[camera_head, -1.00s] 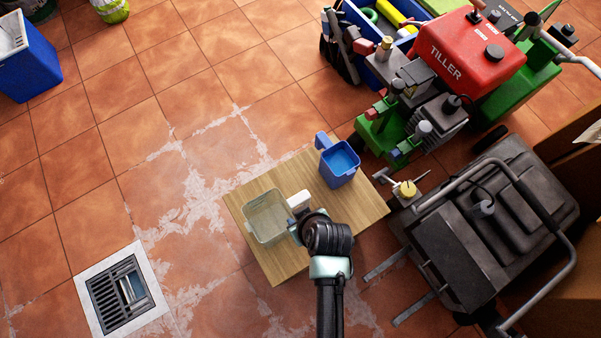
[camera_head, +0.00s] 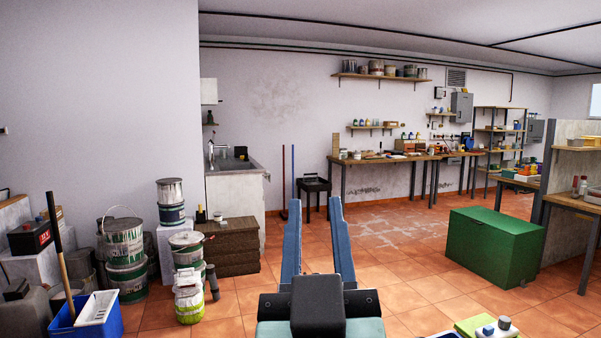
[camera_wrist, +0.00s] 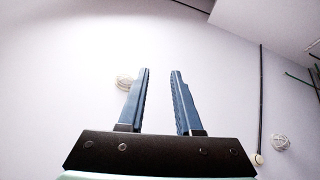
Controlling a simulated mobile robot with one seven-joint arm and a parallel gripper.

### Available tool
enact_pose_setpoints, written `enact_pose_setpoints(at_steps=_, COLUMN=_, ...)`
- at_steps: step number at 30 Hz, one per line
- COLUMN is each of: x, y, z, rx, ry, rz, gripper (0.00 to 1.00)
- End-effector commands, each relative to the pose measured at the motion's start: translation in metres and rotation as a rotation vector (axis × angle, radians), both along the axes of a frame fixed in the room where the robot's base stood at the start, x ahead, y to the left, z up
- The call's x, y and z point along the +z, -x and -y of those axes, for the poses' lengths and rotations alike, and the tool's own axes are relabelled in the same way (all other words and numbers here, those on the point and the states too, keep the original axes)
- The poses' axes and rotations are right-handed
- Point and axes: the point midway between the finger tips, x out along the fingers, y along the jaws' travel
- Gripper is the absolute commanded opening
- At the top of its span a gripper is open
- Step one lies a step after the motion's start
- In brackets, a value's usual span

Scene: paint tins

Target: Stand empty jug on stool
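My gripper (camera_head: 314,208) is raised in front of the head camera, with its two blue fingers spread and nothing between them. In the wrist view my gripper (camera_wrist: 161,72) is also open and empty, facing a pale wall and ceiling. No jug is in either current view. The wooden surface that held two jugs in the earlier head view is out of sight now.
A green chest (camera_head: 495,245) stands at the right. Paint tins (camera_head: 125,255) are stacked at the left beside a blue bin (camera_head: 88,318). A sink (camera_head: 232,164) and a workbench (camera_head: 385,160) line the back. Open tiled floor (camera_head: 390,275) lies between.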

Motion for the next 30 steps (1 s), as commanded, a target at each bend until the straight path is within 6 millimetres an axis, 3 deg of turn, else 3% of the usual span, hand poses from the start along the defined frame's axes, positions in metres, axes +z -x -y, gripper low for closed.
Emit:
enact_pose_setpoints(at_steps=1, x=0.036, y=0.022, z=-0.006, rx=0.016, ry=-0.016, rz=0.103, gripper=0.34)
enact_pose_setpoints(at_steps=3, x=0.069, y=0.047, z=-0.01, rx=0.033, ry=-0.037, rz=0.207, gripper=0.34)
enact_pose_setpoints(at_steps=6, x=0.098, y=0.072, z=-0.013, rx=0.053, ry=-0.056, rz=0.305, gripper=0.34)
enact_pose_setpoints(at_steps=10, x=0.11, y=0.085, z=-0.015, rx=0.062, ry=-0.065, rz=0.351, gripper=0.34)
enact_pose_setpoints(at_steps=20, x=0.113, y=0.085, z=-0.015, rx=0.062, ry=-0.065, rz=0.349, gripper=0.34)
enact_pose_setpoints(at_steps=26, x=0.146, y=0.084, z=-0.015, rx=0.061, ry=-0.065, rz=0.348, gripper=0.34)
enact_pose_setpoints(at_steps=30, x=0.185, y=0.084, z=-0.015, rx=0.062, ry=-0.064, rz=0.348, gripper=0.34)
